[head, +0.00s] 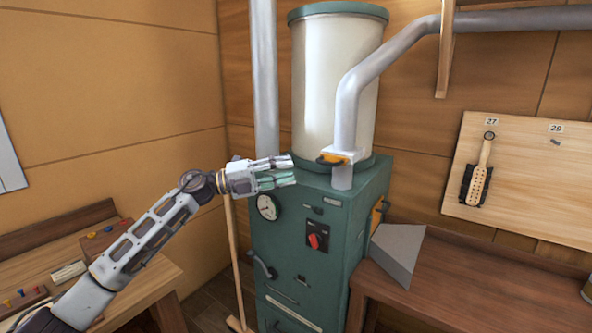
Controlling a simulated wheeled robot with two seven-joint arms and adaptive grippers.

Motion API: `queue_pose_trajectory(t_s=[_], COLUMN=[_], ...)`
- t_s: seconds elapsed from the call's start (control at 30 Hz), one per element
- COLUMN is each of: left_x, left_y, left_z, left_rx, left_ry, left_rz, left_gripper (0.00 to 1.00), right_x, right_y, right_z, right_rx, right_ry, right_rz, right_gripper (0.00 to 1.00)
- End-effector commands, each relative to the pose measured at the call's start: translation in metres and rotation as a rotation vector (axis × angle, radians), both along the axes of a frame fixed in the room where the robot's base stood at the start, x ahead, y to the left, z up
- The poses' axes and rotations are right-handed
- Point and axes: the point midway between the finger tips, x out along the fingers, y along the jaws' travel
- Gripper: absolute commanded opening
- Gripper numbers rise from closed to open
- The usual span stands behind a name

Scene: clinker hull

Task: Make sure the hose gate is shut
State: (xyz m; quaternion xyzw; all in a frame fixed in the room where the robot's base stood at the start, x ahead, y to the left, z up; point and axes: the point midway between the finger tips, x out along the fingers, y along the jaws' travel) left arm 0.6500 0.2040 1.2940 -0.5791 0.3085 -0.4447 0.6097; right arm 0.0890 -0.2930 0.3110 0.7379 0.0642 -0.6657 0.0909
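The hose gate (346,155) is a yellow-orange collar with a dark handle sticking out to its left. It sits on the grey hose pipe just above the top of the green machine (330,215). I cannot tell from here how far its slide is in. My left gripper (291,171) is to the left of the gate, at about its height in the picture. Its fingers point right toward the handle and are apart, with nothing between them. A small gap shows between fingertips and handle. My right gripper is not in view.
A white drum (333,85) with a green rim stands on the machine, behind the gate. The machine's front has a round gauge (267,207) and a red knob (314,241). A grey wedge-shaped piece (400,250) lies on the right bench. A brush hangs on the board (530,200).

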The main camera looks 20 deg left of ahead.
Motion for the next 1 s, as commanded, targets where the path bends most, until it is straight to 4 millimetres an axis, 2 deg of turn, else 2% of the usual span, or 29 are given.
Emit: queue_pose_trajectory(t_s=[0.3,0.83,1.0], left_x=[-0.009,-0.009,-0.001], left_y=[0.019,0.021,0.025], left_z=[-0.004,-0.003,-0.012], left_rx=[0.001,0.0,-0.029], left_ry=[0.0,0.0,0.022], left_rz=[0.0,0.0,0.015], left_gripper=[0.32,0.32,0.32], right_x=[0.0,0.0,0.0], right_y=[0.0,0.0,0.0], right_z=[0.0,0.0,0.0], right_rx=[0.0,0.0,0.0], right_ry=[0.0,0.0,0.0], right_rz=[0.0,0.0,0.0], right_gripper=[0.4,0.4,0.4])
